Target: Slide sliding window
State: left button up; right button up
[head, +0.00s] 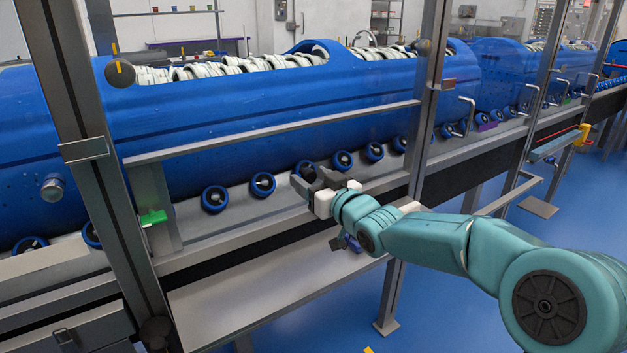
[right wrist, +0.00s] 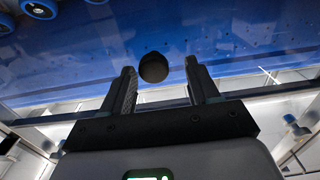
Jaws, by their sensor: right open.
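The sliding window is a clear pane in a grey metal frame (head: 270,132), in front of a long blue tub (head: 270,110). Dark round knobs show at its upper left (head: 120,73) and upper right (head: 425,47). My right gripper (head: 308,176) is open, its dark jaws below the frame's horizontal bar and in front of the tub's wheels. In the right wrist view, a dark round knob (right wrist: 153,67) shows between the open fingers (right wrist: 163,78); I cannot tell which knob it is or whether the fingers touch it. My left gripper is not in view.
Grey upright posts (head: 433,110) divide the line. A metal ledge (head: 230,240) runs below the window, with a lower shelf (head: 260,300) under it. More blue tubs (head: 500,65) stand to the right. The blue floor (head: 450,310) shows at the lower right.

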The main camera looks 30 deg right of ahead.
jog(key=shift+d, duration=0.1)
jog(key=shift+s, duration=0.1)
jog(key=s+d+p, duration=0.1)
jog(key=s, duration=1.5)
jog(key=shift+d, duration=0.15)
jog(key=shift+s+f, duration=0.1)
